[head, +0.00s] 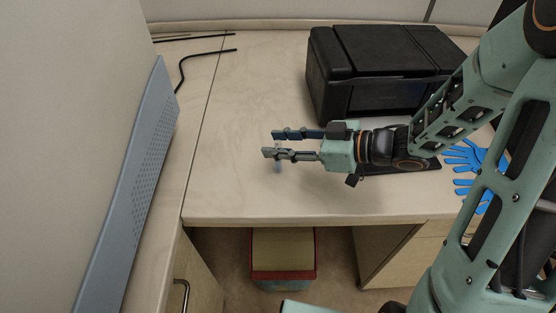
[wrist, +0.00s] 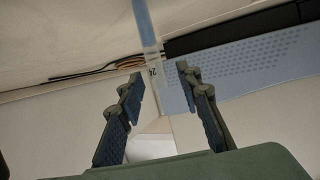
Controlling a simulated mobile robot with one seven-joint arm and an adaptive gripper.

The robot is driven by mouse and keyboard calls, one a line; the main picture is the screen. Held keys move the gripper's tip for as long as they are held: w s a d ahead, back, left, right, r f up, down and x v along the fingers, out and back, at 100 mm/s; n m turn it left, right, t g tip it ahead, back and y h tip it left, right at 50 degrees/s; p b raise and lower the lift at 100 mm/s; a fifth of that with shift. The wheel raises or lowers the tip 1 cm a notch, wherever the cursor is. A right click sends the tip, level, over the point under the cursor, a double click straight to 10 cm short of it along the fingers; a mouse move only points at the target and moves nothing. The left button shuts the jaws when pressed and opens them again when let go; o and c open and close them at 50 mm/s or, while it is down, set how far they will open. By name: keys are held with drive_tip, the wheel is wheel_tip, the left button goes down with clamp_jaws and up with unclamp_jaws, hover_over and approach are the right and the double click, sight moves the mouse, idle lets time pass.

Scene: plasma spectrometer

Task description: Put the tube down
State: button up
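The tube (head: 278,161) is a small, thin, clear-bluish piece, upright at the fingertip end of my gripper (head: 268,143) in the head view. The near finger hides part of it, and whether its lower end touches the desk is hard to tell. In the wrist view the tube (wrist: 146,28) is a long pale-blue strip with a small dark marking, running from the top edge down to the gap between the fingertips (wrist: 160,72). The fingers are apart, with a visible gap. The tube is close to one fingertip; contact is unclear.
The pale desk (head: 235,195) is clear around and left of the gripper. A black case (head: 370,70) stands behind, and blue gloves (head: 465,158) lie at right. A grey-blue perforated panel (head: 140,160) stands at left. Black cables (head: 200,55) lie at the back. A red-rimmed bin (head: 283,275) is below.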

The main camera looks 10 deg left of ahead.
drive_tip(key=shift+a, duration=0.2)
clamp_jaws()
idle(0.3)
